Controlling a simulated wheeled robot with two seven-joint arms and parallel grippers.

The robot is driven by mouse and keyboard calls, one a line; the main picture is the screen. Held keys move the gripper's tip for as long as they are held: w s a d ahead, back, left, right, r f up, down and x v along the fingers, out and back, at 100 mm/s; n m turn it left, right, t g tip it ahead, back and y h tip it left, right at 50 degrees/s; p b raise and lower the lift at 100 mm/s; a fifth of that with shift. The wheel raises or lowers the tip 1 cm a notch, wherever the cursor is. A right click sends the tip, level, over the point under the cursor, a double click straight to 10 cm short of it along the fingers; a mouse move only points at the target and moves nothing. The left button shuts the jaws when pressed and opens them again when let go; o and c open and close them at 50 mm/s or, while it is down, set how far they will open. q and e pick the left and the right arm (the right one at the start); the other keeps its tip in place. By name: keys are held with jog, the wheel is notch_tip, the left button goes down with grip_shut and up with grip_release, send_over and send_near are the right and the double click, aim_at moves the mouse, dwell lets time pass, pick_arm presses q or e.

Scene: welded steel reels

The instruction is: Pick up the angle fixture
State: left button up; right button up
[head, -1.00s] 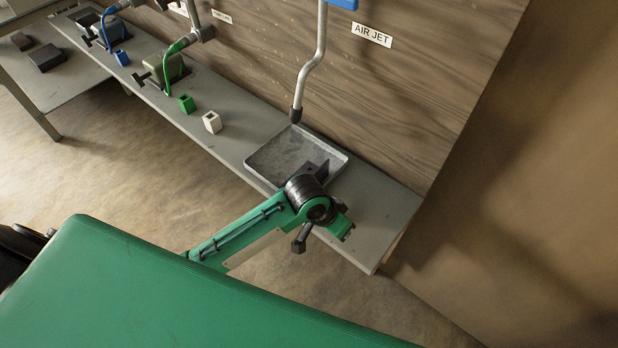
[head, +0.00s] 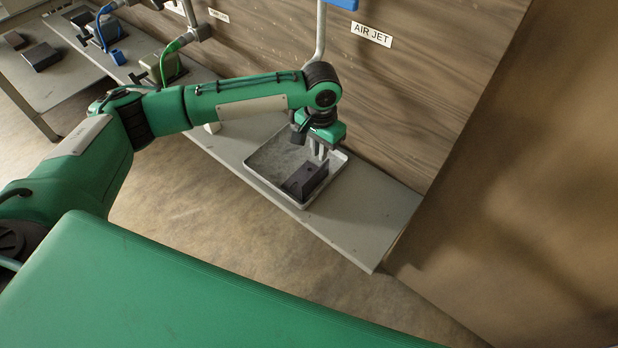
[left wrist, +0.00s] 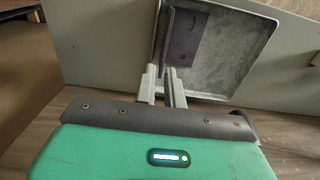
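The angle fixture (head: 306,181) is a dark grey angled piece lying in the right part of a shallow metal tray (head: 247,163). It also shows in the left wrist view (left wrist: 182,38), just beyond the fingertips, with small holes in its face. My left gripper (head: 319,152) points down over the tray, just behind and above the fixture. In the left wrist view its two fingers (left wrist: 162,76) stand apart with a gap and nothing between them. Whether a finger touches the fixture is hard to tell. My right gripper is not in view.
The tray sits on a narrow grey bench (head: 378,205) against a wood panel with an "AIR JET" label (head: 372,35). A pipe (head: 321,35) hangs behind my left wrist. Green (head: 165,68) and blue-hosed fixtures stand farther left. The bench's right end is clear.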

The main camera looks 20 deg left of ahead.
pick_arm(q)
jog(key=shift+w+a+r, duration=0.1)
jog(key=shift+w+a, duration=0.05)
jog(key=shift+a, duration=0.15)
jog(key=shift+f, duration=0.35)
jog(key=p, duration=0.2)
send_over(315, 185)
jog(key=f, duration=0.7)
jog(key=shift+w+f, duration=0.3)
jog(key=shift+w, duration=0.1)
jog(key=f, duration=0.2)
jog(key=f+p, duration=0.1)
jog(key=f, duration=0.2)
jog(key=shift+s+a, duration=0.1)
jog(key=shift+s, duration=0.1)
jog(key=shift+f, duration=0.2)
grip_shut()
jog(key=shift+w+r, duration=0.15)
